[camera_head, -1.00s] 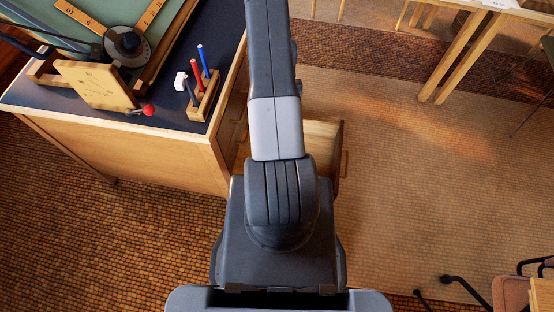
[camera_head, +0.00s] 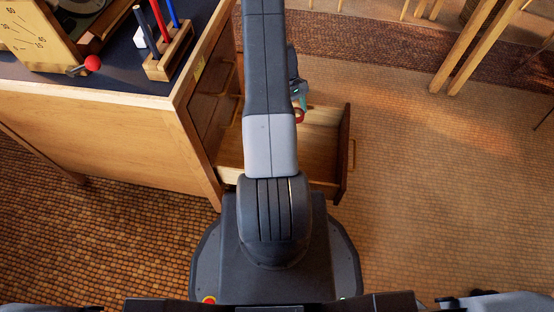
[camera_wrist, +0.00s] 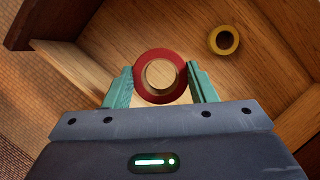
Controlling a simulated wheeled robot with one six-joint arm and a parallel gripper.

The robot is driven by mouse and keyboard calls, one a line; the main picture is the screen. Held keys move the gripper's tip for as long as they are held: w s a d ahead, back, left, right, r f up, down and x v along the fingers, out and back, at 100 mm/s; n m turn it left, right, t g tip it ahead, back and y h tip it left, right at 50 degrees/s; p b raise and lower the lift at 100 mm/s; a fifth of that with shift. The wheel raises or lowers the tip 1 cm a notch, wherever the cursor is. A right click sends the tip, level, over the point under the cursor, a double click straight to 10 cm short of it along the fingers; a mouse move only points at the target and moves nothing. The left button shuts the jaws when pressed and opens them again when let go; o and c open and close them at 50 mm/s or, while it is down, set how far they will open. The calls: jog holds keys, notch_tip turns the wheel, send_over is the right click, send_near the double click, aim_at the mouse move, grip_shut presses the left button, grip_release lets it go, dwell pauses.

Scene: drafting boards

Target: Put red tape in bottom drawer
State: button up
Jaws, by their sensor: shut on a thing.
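The red tape (camera_wrist: 141,73) is a ring held between the two teal fingers of my gripper (camera_wrist: 160,86) in the wrist view. In the head view a small part of the red tape (camera_head: 299,115) shows at the right edge of my arm, beside part of my gripper (camera_head: 300,97). My gripper is shut on the tape and holds it over an open wooden drawer (camera_head: 345,150). The drawer is low on the cabinet and pulled out to the right; my arm hides part of it. In the wrist view the drawer floor (camera_wrist: 196,20) lies beneath the tape.
A yellow tape roll (camera_wrist: 224,40) lies in the drawer, right of the red tape. The cabinet (camera_head: 110,125) stands at left, with a wooden pen holder (camera_head: 170,54) and a red-knobbed tool (camera_head: 92,63) on top. Open floor (camera_head: 430,200) lies to the right.

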jog(key=shift+n+h, duration=0.3)
jog(key=shift+n, duration=0.5)
jog(key=f+b, duration=0.2)
jog(key=f, duration=0.3)
jog(key=d+f+b, duration=0.1)
jog(key=f+b, duration=0.2)
jog(key=f, duration=0.2)
jog(key=f+b, duration=0.3)
jog(key=f, duration=0.2)
jog(key=shift+w+d, duration=0.4)
jog(key=shift+f, duration=0.15)
jog(key=o, duration=1)
jog(key=shift+c, duration=0.2)
jog(key=p+v, duration=0.4)
jog(key=v, duration=0.8)
jog(key=shift+r+p, duration=0.25)
jog(key=shift+p, duration=0.1)
jog(key=shift+s+d, duration=0.1)
jog(key=shift+s, duration=0.05)
